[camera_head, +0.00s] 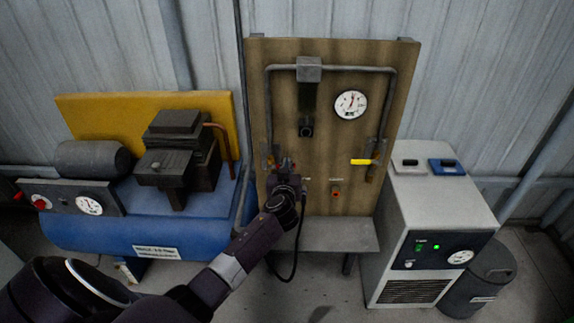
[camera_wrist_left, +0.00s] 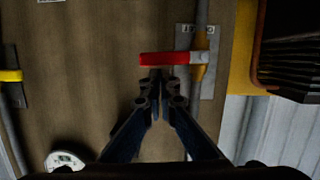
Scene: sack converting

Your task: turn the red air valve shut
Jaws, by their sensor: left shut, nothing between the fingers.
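The red air valve has a red lever (camera_wrist_left: 165,58) that lies crosswise to its grey vertical pipe, in the left wrist view. In the head view my left gripper and wrist mostly hide this valve on the left pipe of the brown board. My left gripper (camera_head: 284,166) is at the board, close to that pipe. In the left wrist view its fingertips (camera_wrist_left: 157,80) are shut with nothing between them, right at the edge of the red lever. I cannot tell whether they touch it. My right gripper is not in view.
A yellow lever (camera_head: 362,162) sits on the right pipe, with a gauge (camera_head: 351,104) above and a red button (camera_head: 336,194) nearby. A blue compressor (camera_head: 140,225) stands at left, a grey dryer cabinet (camera_head: 430,205) and dark bin (camera_head: 482,285) at right.

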